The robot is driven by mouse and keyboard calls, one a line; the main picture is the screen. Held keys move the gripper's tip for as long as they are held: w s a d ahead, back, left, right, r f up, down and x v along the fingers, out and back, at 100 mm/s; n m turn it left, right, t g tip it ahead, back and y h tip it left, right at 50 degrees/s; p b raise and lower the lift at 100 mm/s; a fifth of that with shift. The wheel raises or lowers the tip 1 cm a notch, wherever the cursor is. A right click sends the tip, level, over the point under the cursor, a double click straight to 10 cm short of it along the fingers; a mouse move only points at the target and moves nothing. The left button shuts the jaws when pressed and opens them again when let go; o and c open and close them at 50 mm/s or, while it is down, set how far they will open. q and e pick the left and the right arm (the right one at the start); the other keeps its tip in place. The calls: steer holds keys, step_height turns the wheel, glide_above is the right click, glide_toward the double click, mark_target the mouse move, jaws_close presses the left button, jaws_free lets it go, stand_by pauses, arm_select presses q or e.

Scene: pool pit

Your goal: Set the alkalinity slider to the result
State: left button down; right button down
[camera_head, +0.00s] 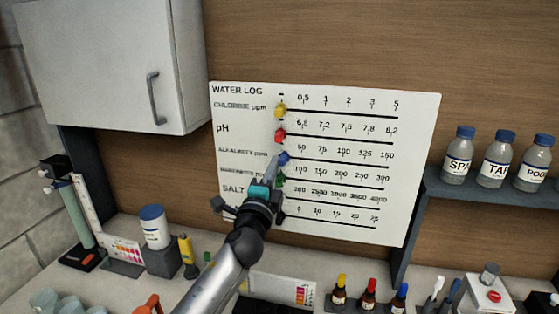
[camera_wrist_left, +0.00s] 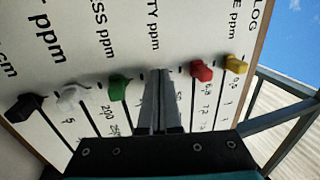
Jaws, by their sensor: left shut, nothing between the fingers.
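The white water log board (camera_head: 420,130) hangs on the wooden wall, with several labelled scale lines. The blue alkalinity slider (camera_head: 284,158) is at the left end of its line, left of the lowest mark. My left gripper (camera_head: 272,172) is shut and empty, its tips just below and left of the blue slider; I cannot tell whether they touch it. In the left wrist view the shut fingers (camera_wrist_left: 164,85) point at the board between the green slider (camera_wrist_left: 118,88) and the red slider (camera_wrist_left: 202,71), and the blue slider is hidden there. My right gripper is not in view.
The yellow slider (camera_head: 281,111) and red slider stand above the blue one; green, white (camera_wrist_left: 73,97) and black (camera_wrist_left: 25,107) sliders follow below. A wall cabinet (camera_head: 110,70) is at upper left, a bottle shelf (camera_head: 480,191) at right. Dropper bottles (camera_head: 368,294) stand on the counter.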

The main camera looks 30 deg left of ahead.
arm_select(q)
steer(key=shift+w+d+b, duration=0.15)
steer(key=shift+w+d, duration=0.05)
steer(key=shift+d, duration=0.75)
steer(key=shift+w+d+b, duration=0.1)
steer(key=shift+w+d, duration=0.15)
steer(key=shift+d, duration=0.65)
steer(key=shift+w+d+b, duration=0.15)
steer(key=shift+w+d, duration=0.05)
steer(key=shift+d, duration=0.75)
steer(key=shift+w+d+b, duration=0.3)
steer(key=shift+d+b, duration=0.1)
steer(key=shift+d, duration=0.8)
steer(key=shift+w+d+b, duration=0.25)
steer(key=shift+d+b, duration=0.1)
steer(key=shift+d, duration=0.8)
steer(key=shift+w+d+b, duration=0.3)
steer(key=shift+d+b, duration=0.1)
steer(key=shift+d, duration=0.8)
steer(key=shift+s+a+p, duration=0.2)
steer(key=shift+a+p, duration=0.1)
steer(key=shift+a, duration=0.5)
steer(key=s+d+p, duration=0.1)
steer(key=s, duration=0.5)
steer(key=shift+s+d+p, duration=0.3)
steer(key=shift+s+d, duration=0.05)
steer(key=shift+s, duration=0.05)
